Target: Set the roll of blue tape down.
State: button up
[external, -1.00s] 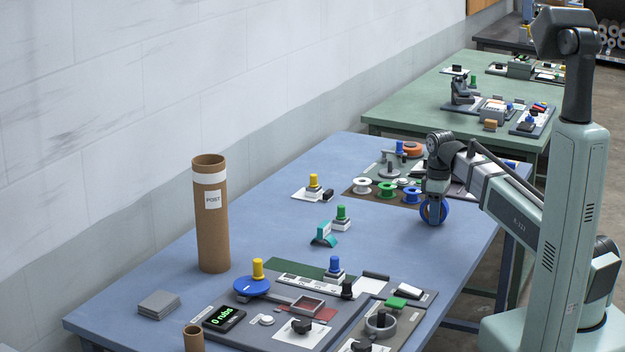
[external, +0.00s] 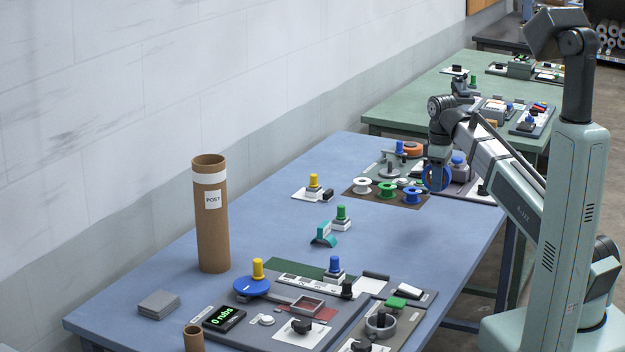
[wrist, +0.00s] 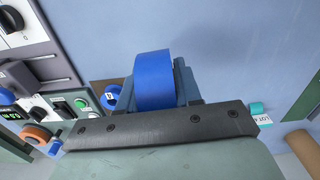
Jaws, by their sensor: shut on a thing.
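The roll of blue tape (external: 436,179) is gripped by my gripper (external: 438,168), which points down over the right part of the blue table (external: 375,265). The roll hangs upright, its ring facing the external camera, and it is clear of the tabletop. In the wrist view the roll (wrist: 153,82) shows edge-on between the jaws, and bare table lies beyond it. The jaws are shut on the roll; their exact contact points are partly hidden.
A brown mat (external: 350,191) with white, green and blue spools (external: 412,195) lies left of the roll in the external view. A tall cardboard tube (external: 212,235) stands left. The table's middle right is bare.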

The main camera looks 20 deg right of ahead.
jog(key=s+a+n, duration=0.2)
jog(key=s+a, duration=0.1)
jog(key=a, duration=0.7)
jog(key=s+a+n, duration=0.2)
jog(key=a, duration=0.9)
jog(key=n, duration=0.4)
send_over(281, 267)
jog(key=shift+w+f, duration=0.1)
jog(key=shift+f, duration=4.75)
jog(key=shift+f, duration=0.1)
jog(key=o, duration=1)
jog(key=shift+o, duration=0.2)
